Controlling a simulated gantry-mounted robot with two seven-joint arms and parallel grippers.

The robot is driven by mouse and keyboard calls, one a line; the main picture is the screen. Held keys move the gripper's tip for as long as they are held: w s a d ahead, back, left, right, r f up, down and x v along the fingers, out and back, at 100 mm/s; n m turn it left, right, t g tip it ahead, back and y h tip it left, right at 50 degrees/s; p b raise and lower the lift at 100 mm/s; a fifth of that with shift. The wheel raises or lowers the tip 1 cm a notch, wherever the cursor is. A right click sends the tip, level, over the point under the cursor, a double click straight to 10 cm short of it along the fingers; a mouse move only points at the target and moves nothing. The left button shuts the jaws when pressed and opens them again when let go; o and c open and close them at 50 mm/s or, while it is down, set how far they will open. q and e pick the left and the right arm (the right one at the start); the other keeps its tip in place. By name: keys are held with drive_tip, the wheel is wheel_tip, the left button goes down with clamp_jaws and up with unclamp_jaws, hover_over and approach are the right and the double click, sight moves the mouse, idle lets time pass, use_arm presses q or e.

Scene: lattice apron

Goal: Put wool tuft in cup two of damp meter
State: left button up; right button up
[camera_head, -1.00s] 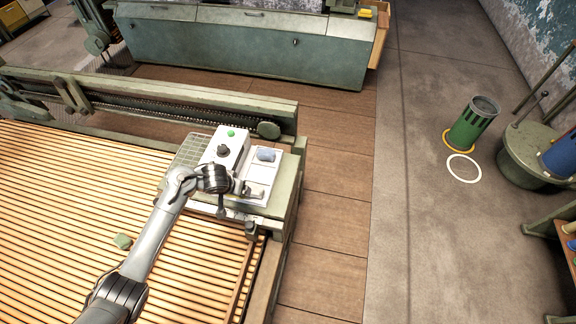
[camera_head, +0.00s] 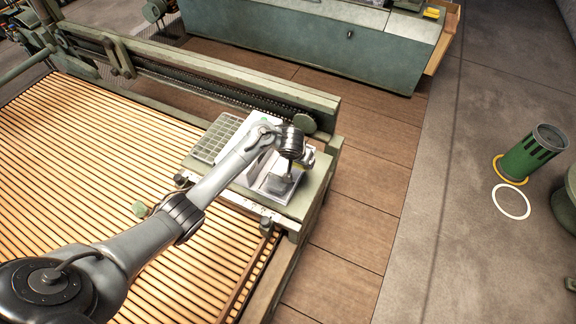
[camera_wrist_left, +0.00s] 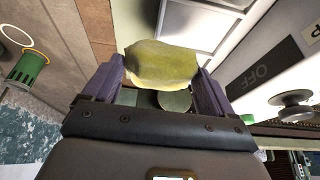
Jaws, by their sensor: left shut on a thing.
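My left gripper (camera_wrist_left: 160,78) is shut on a yellow-green wool tuft (camera_wrist_left: 162,65), seen clearly between the fingers in the left wrist view. In the head view the left wrist is over the damp meter, and its arm hides much of it. The white damp meter (camera_wrist_left: 272,58) shows its OFF label and a knob in the wrist view. Its pale square cups (camera_wrist_left: 203,22) lie just past the tuft. The held tuft is apart from the cups' visible floors; its exact height is unclear. My right gripper is out of view.
A pale grid plate (camera_head: 212,140) lies left of the meter on the green bench end. A small green piece (camera_head: 139,209) lies on the wooden slats. A green slotted cylinder (camera_head: 533,155) and a white floor ring (camera_head: 511,202) are at the right.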

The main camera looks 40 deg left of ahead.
use_arm(q)
drive_tip(key=a+f, duration=0.1)
drive_tip(key=a+f+b, duration=0.1)
drive_tip(key=a, duration=0.1)
drive_tip(key=a+f, duration=0.1)
drive_tip(key=a, duration=0.1)
drive_tip(key=shift+a+f+b, duration=0.1)
drive_tip(key=shift+a+b, duration=0.1)
drive_tip(key=shift+b, duration=0.2)
drive_tip(key=shift+f+b, duration=1.2)
drive_tip(key=shift+f, duration=0.9)
drive_tip(key=shift+r, duration=0.1)
drive_tip(key=o, duration=0.9)
drive_tip(key=shift+f, duration=0.2)
drive_tip(key=shift+r, duration=0.1)
